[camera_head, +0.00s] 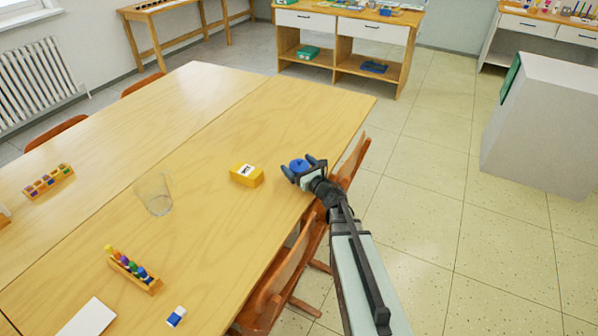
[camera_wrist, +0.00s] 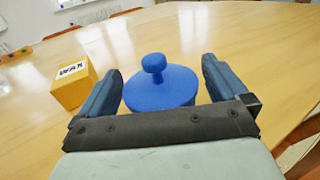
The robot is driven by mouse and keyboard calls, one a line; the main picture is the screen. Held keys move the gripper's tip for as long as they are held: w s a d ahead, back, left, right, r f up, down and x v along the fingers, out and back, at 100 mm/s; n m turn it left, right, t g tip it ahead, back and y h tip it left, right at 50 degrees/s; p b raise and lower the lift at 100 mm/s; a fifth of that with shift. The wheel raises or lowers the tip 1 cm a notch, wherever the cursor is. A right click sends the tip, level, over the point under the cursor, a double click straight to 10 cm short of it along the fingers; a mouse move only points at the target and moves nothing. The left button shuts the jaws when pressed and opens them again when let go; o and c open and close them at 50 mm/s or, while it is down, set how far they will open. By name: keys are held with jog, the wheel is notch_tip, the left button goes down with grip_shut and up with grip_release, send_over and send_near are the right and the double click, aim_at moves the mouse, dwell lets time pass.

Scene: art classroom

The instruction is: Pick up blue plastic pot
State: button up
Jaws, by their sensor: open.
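The blue plastic pot (camera_wrist: 160,88) stands upright on the wooden table, a round lidded shape with a knob on top. In the head view the pot (camera_head: 298,165) is near the table's right edge, partly hidden by my gripper. My gripper (camera_head: 304,170) is open, with a finger on each side of the pot. In the wrist view my gripper (camera_wrist: 163,82) shows clear gaps between both fingers and the pot, and its palm hides the pot's near lower side.
A yellow box (camera_head: 246,175) marked WAX stands just left of the pot. A clear cup (camera_head: 155,194), a rack of coloured bottles (camera_head: 134,271) and a small blue-and-white block (camera_head: 176,316) are farther off. Orange chairs (camera_head: 290,270) line the table's right edge. The table beyond the pot is clear.

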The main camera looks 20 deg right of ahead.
jog(key=shift+w, duration=0.15)
grip_shut()
dwell(0.9)
